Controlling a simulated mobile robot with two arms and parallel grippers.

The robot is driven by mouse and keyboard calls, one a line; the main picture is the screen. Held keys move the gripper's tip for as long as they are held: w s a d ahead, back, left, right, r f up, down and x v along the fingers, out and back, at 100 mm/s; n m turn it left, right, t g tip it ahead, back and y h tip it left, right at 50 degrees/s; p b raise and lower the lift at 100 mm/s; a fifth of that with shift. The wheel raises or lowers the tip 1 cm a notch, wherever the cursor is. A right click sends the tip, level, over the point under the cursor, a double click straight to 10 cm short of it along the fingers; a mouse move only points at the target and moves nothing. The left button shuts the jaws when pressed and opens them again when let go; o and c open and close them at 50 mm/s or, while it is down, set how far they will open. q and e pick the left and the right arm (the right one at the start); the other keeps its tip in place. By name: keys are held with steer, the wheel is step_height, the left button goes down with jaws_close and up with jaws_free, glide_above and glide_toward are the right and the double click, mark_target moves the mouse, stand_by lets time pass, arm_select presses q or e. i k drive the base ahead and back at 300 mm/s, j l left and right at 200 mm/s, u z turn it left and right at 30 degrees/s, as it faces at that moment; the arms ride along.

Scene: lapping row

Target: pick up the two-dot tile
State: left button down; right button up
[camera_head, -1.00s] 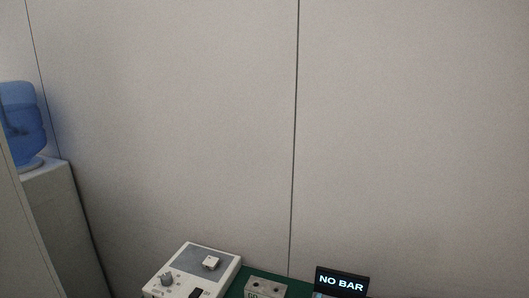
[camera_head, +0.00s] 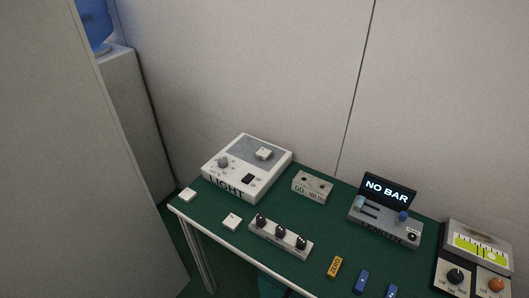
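Three small white tiles show in the head view. One tile (camera_head: 187,195) lies at the left corner of the green table. Another tile (camera_head: 232,221) lies near the front edge, left of a grey bar with black knobs. A third tile (camera_head: 264,153) sits on the grey top panel of the box marked LIGHT (camera_head: 232,180). Each tile seems to bear faint marks, but they are too small for me to count dots, so I cannot tell which is the two-dot tile. Neither of my grippers is in view.
The green table (camera_head: 275,210) also holds a knobbed bar (camera_head: 280,240), a GO/NO GO block (camera_head: 312,187), a NO BAR display (camera_head: 388,190) on a grey unit, a yellow block (camera_head: 335,267), blue blocks (camera_head: 361,281) and a meter (camera_head: 482,245). A grey partition (camera_head: 75,170) stands at left.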

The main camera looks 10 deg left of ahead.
mark_target(263, 153)
steer(key=i+j+z, duration=0.1)
steer(key=j+z, duration=0.65)
steer(key=j, duration=0.25)
steer(key=k+j+z, duration=0.1)
steer(key=j+z, duration=0.3)
steer(key=j, duration=0.1)
